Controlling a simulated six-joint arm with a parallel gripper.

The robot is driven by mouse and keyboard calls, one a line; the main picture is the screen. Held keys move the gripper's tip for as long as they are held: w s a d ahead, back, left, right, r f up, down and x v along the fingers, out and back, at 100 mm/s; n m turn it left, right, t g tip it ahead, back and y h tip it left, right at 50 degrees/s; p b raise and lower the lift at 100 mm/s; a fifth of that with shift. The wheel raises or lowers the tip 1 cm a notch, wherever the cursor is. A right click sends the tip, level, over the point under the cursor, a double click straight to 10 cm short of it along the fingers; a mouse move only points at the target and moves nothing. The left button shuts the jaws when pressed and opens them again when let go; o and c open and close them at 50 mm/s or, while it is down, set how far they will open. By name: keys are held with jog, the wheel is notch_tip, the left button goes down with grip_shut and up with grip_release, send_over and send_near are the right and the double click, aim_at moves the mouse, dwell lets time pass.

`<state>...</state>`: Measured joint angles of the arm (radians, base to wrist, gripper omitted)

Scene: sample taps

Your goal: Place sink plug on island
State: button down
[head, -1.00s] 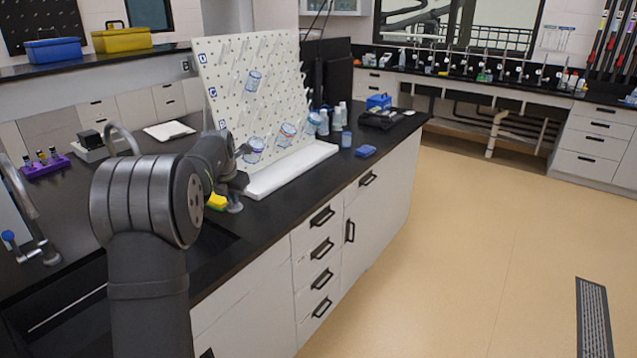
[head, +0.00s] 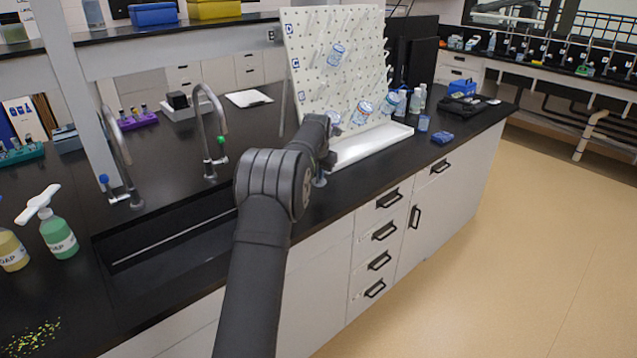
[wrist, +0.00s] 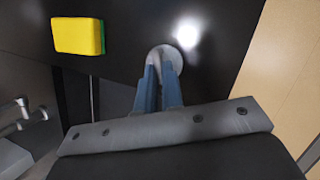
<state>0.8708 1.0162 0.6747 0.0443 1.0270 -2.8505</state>
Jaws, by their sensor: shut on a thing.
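The sink plug (wrist: 167,54) is a pale grey disc at the tips of my gripper (wrist: 160,68) in the wrist view. The two blue fingers are shut on it, and they hide part of it. In the head view the plug (head: 320,182) shows as a small grey piece below my gripper (head: 323,165), near the front of the island. The island's black top (wrist: 125,25) lies under the plug; I cannot tell whether they touch. The sink (head: 165,250) is an open basin left of my arm in the head view.
A yellow and green sponge (wrist: 78,36) lies left of the plug in the wrist view. A white pegboard rack (head: 330,65) with its tray (head: 370,145) stands behind my gripper. Two taps, one here (head: 212,130), rise behind the sink. The island's front edge is close.

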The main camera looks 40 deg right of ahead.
aim_at(316, 180)
jog(key=shift+w+a+f, duration=0.1)
jog(key=shift+w+f, duration=0.3)
jog(key=shift+w, duration=0.05)
jog(key=shift+f, duration=1.85)
jog(key=c, duration=1.6)
grip_release()
jog(key=shift+f, duration=0.1)
jog(key=shift+o, duration=0.2)
jog(key=v, duration=1.2)
